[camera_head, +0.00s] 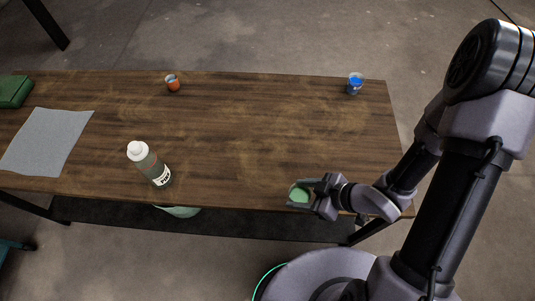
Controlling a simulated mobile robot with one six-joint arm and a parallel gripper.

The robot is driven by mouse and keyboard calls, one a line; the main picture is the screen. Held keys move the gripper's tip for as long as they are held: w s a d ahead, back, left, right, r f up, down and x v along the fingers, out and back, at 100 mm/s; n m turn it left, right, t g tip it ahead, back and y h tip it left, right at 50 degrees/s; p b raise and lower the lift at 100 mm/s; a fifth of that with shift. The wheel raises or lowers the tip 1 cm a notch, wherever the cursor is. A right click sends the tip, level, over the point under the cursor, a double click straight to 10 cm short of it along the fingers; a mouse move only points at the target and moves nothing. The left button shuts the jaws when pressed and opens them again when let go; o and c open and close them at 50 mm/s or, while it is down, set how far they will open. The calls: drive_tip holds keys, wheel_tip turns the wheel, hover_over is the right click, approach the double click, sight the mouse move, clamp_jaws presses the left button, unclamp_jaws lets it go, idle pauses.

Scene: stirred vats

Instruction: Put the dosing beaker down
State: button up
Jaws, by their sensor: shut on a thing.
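My gripper (318,192) is at the front edge of the wooden table (230,130), toward its right end. It is shut on a small beaker with green contents (300,194), which I take to be the dosing beaker. The gripper fingers hide part of the beaker. I cannot tell whether its base touches the tabletop or hangs a little above it.
A bottle with a white cap (149,165) stands at the front left. A grey cloth (46,140) and a green box (14,91) lie at the far left. A cup with orange contents (172,83) and one with blue (355,84) stand at the back. The table's middle is clear.

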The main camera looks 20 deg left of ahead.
drive_tip(key=w+a+f+b, duration=0.1)
drive_tip(key=w+a+b, duration=0.3)
drive_tip(key=w+a, duration=0.45)
drive_tip(key=b, duration=0.3)
hover_over(276, 176)
wheel_tip(276, 176, down, 4)
drive_tip(key=shift+w+a+f, duration=0.1)
drive_tip(key=shift+f, duration=0.15)
drive_tip(key=shift+r+p, duration=0.3)
drive_tip(key=o, duration=1.5)
drive_tip(key=shift+f, duration=0.2)
drive_tip(key=shift+o, duration=0.2)
